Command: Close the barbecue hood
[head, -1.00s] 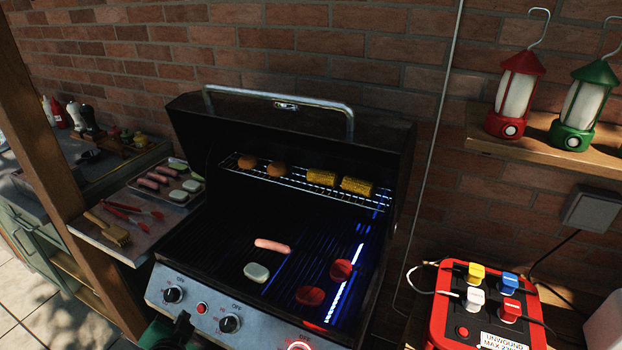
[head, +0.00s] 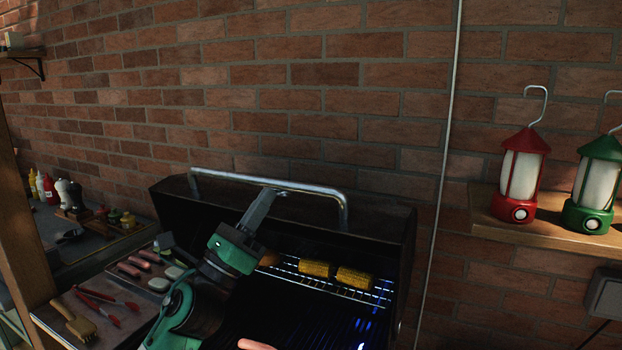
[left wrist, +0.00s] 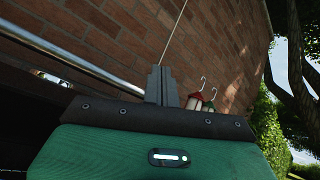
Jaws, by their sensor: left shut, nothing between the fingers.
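The barbecue hood (head: 375,222) stands open, tilted back near the brick wall. Its metal handle bar (head: 235,179) runs along the raised front edge. My left gripper (head: 270,192) is shut and empty, reaching up over the grill with its fingertips at the middle of the handle bar. I cannot tell whether they touch it. In the left wrist view the shut fingers (left wrist: 161,82) point up beside the handle bar (left wrist: 65,55). My right gripper is out of view. My left arm hides much of the cooking grate.
Corn cobs (head: 315,268) lie on the warming rack (head: 375,294) inside the grill. A side shelf with tongs (head: 100,298), a brush (head: 75,322) and a food tray (head: 150,283) is at the left. A red lantern (head: 521,180) and a green lantern (head: 594,190) stand on a right wall shelf.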

